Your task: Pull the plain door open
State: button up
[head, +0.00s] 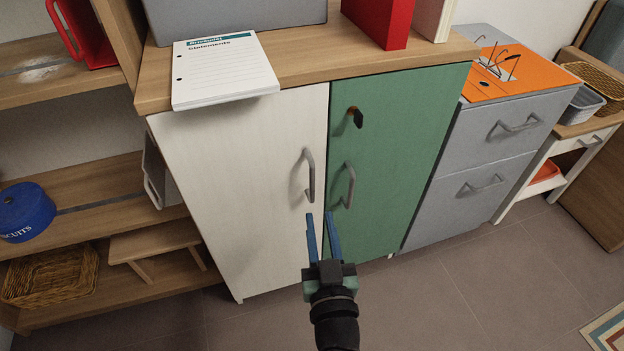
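The plain door (235,180) is the white left door of a wooden-topped cabinet. It looks closed, with a grey bar handle (310,175) near its right edge. The green door (385,160) beside it on the right also looks closed, with its own grey handle (349,186) and a dark key or latch (356,118) above. My gripper (322,222) has two blue fingers pointing up the picture, parted with a gap between them. It shows just below the two handles in the picture. Nothing is held between the fingers. I cannot tell its distance from the white handle.
A statements pad (222,72) overhangs the cabinet top's front edge above the white door. Wooden shelves (95,205) stand at left, holding a blue biscuit tin (27,212). A grey drawer unit (465,195) stands at right. The floor (440,300) in front is clear.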

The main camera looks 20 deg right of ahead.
aim_at(313, 178)
jog(key=w, duration=0.4)
jog(key=w+d, duration=0.1)
jog(key=w, duration=0.3)
jog(key=w+d, duration=0.1)
jog(key=w, duration=0.2)
jog(key=shift+w+d, duration=0.1)
jog(key=shift+w, duration=0.3)
jog(key=shift+c, duration=0.2)
grip_shut()
dwell(0.7)
